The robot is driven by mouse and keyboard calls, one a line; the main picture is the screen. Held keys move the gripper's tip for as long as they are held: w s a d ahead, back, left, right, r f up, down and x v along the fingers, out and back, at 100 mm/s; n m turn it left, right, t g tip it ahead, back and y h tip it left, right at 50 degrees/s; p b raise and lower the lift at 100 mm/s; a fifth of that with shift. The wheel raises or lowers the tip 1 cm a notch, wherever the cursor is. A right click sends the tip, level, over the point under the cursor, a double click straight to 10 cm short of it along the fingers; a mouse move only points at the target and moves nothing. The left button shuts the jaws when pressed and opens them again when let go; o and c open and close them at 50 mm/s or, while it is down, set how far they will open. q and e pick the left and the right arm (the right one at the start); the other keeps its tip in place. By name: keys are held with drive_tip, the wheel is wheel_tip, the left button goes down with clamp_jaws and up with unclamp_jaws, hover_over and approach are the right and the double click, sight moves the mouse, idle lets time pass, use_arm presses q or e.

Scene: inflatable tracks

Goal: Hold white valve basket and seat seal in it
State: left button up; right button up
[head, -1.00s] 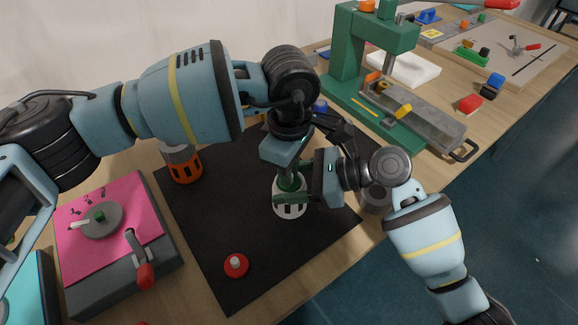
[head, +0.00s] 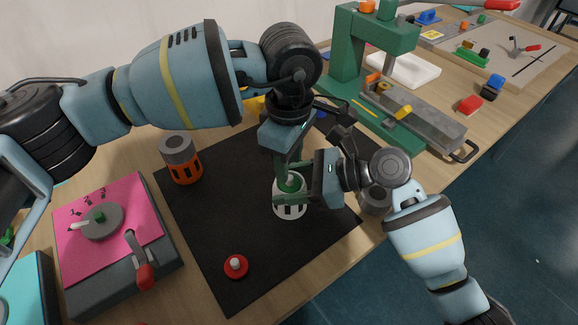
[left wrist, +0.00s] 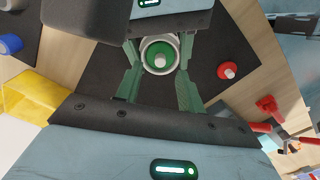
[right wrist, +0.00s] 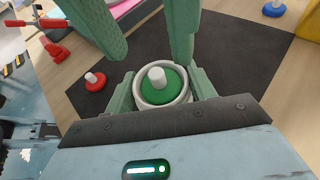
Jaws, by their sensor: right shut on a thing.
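The white valve basket (head: 290,208) stands upright on the black mat. My right gripper (right wrist: 163,92) is shut on it, a finger on each side in the right wrist view. A green seal with a white knob (right wrist: 172,78) lies inside the basket's white rim and looks level; it also shows in the left wrist view (left wrist: 158,52). How deep it sits I cannot tell. My left gripper (left wrist: 158,88) is open just above, its green fingers apart on either side of the knob, not touching it. The left fingers partly hide the seal in the head view.
A red seal (head: 236,266) lies on the black mat (head: 215,225). A blue seal (right wrist: 273,9) lies at the mat's far side. An orange and grey canister (head: 181,160) stands at the mat's left, near a pink-topped box (head: 110,230). A green press (head: 350,65) stands behind.

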sight(290, 177)
use_arm(q)
drive_tip(key=shift+r, duration=1.9)
use_arm(e)
drive_tip(key=o, duration=1.1)
drive_tip(key=shift+o, duration=0.2)
drive_tip(key=shift+d, duration=0.1)
drive_tip(key=v, duration=1.2)
use_arm(q)
drive_tip(key=shift+d, duration=0.1)
